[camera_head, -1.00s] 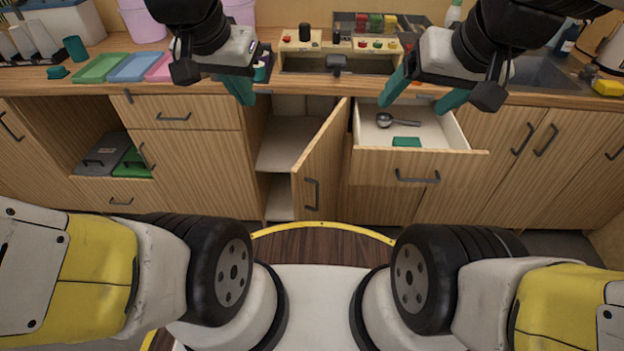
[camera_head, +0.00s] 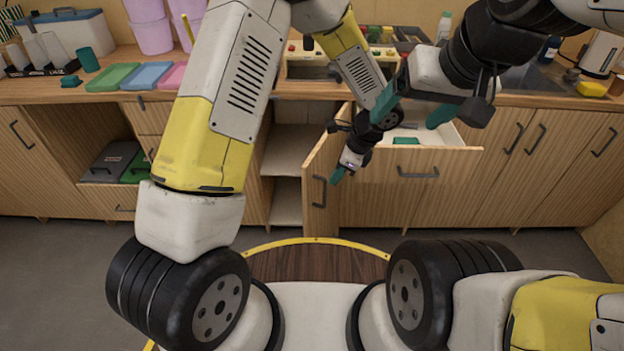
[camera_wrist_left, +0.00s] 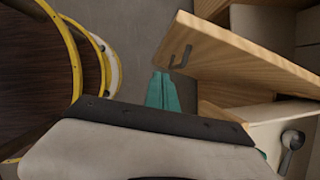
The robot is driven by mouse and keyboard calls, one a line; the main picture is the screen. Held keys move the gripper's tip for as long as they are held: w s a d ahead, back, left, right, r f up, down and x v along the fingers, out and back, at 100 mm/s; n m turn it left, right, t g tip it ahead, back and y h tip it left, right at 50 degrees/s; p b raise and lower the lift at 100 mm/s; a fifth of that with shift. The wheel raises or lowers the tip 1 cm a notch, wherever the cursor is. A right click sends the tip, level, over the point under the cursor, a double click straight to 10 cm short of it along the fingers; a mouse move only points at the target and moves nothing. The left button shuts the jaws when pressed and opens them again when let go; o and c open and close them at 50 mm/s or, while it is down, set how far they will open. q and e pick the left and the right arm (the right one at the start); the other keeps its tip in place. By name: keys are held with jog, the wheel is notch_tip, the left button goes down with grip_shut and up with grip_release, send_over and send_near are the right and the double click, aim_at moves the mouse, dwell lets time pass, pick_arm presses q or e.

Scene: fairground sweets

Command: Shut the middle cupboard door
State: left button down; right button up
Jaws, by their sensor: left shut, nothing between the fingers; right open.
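The middle cupboard door (camera_head: 322,178) stands part open, swung out from the cupboard (camera_head: 287,150) with its shelves showing. Its dark handle (camera_head: 319,191) faces left of the open drawer. My left gripper (camera_head: 338,174) is shut and empty, pointing down just right of the door's outer edge, close to it; I cannot tell whether it touches. In the left wrist view the shut green fingers (camera_wrist_left: 161,93) are beside the door (camera_wrist_left: 235,55), near its handle (camera_wrist_left: 181,57). My right gripper (camera_head: 412,106) is open and empty above the open drawer.
The open drawer (camera_head: 425,164) juts out right of the door, holding a ladle and a green item. Coloured trays (camera_head: 111,77) lie on the worktop. The floor (camera_head: 50,240) at the left is clear.

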pick_arm(q)
jog(key=w+a+f+m, duration=0.1)
jog(key=a+f, duration=0.4)
jog(key=f, duration=0.7)
jog(key=shift+w+a, duration=0.4)
jog(key=shift+w, duration=0.1)
jog(key=shift+a, duration=0.15)
